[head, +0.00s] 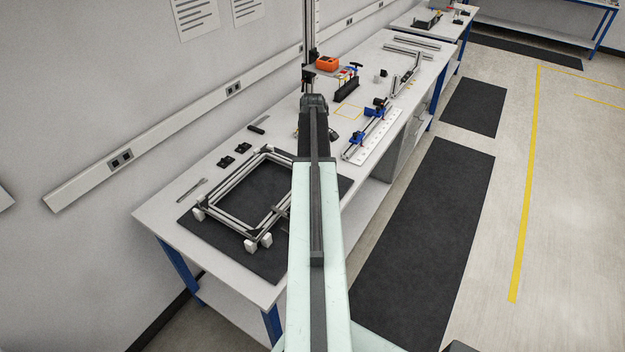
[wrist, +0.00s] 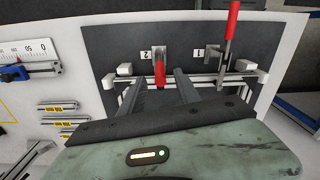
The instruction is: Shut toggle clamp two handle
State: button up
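Toggle clamp two, by the plate marked 2 (wrist: 146,55), shows in the wrist view with its red handle (wrist: 160,73) pointing down the picture toward me. Toggle clamp one, by the plate marked 1 (wrist: 198,51), has its red handle (wrist: 232,20) standing up. My gripper (wrist: 165,76) shows as two dark fingers spread apart, so it is open. The red handle of clamp two appears between the fingertips; I cannot tell whether they touch. In the head view my arm hides the gripper and most of the clamps.
An aluminium frame (head: 222,208) with white corner blocks lies on a black mat (head: 206,229) on the white bench (head: 158,214). A ruled rail with blue parts (head: 366,139) lies farther along the bench. Floor right of the bench is clear.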

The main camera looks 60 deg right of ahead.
notch_tip(320, 180, down, 6)
jog(key=b, duration=0.4)
jog(key=shift+r+b, duration=0.1)
jog(key=shift+b, duration=0.2)
jog(key=shift+r, duration=0.1)
grip_shut()
dwell(0.7)
